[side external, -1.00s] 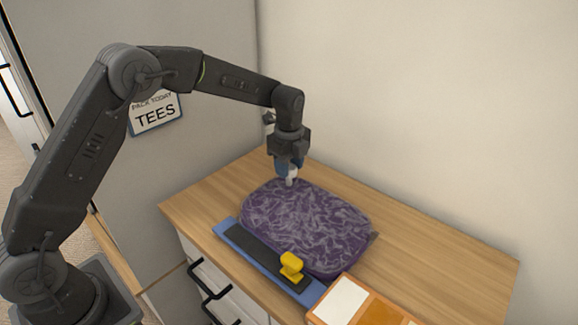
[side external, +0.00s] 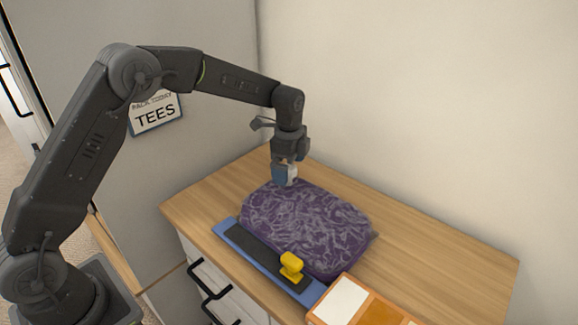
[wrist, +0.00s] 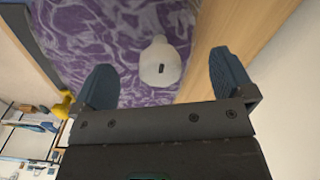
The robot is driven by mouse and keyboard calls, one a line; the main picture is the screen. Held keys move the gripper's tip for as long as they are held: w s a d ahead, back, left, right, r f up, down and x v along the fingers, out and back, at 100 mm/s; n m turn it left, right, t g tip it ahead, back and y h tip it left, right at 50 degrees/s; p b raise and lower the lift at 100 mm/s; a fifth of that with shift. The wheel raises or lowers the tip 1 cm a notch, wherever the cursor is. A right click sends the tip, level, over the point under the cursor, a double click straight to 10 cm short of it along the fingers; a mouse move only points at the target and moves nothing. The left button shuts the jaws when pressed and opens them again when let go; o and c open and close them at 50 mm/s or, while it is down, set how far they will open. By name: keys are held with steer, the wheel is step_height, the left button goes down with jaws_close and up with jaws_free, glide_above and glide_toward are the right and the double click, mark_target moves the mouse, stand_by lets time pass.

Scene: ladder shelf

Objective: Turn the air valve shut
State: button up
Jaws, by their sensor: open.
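The air valve (wrist: 161,63) is a round white knob with a small dark mark. It sits on the purple patterned bag (wrist: 125,30), which lies flat on the wooden top and also shows in the side view (side external: 305,225). My gripper (side external: 285,179) points down over the far left end of the bag. In the wrist view its two blue fingers stand wide apart, one on each side of the valve, with gaps on both sides. I cannot tell whether the fingertips touch the bag. In the side view the fingers hide most of the valve.
A blue bar with a dark strip (side external: 255,252) lies along the bag's front edge, carrying a yellow slider (side external: 291,266). An orange and white tray (side external: 375,309) is at lower right. A "TEES" sign (side external: 156,113) hangs on the grey panel. The wooden top (side external: 450,265) is clear at right.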

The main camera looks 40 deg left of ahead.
steer(key=shift+r, duration=3.55)
steer(key=shift+s+r, duration=0.15)
steer(key=shift+r, duration=0.1)
steer(key=s+r+n+t, duration=0.3)
steer(key=s+r+n, duration=0.3)
steer(key=s+r, duration=0.65)
steer(key=s+f+n+t, duration=0.2)
steer(key=s+n, duration=0.6)
steer(key=s, duration=1.1)
step_height(320, 180, down, 2)
steer(key=shift+s+f+t, duration=0.15)
steer(key=shift+s+t, duration=0.15)
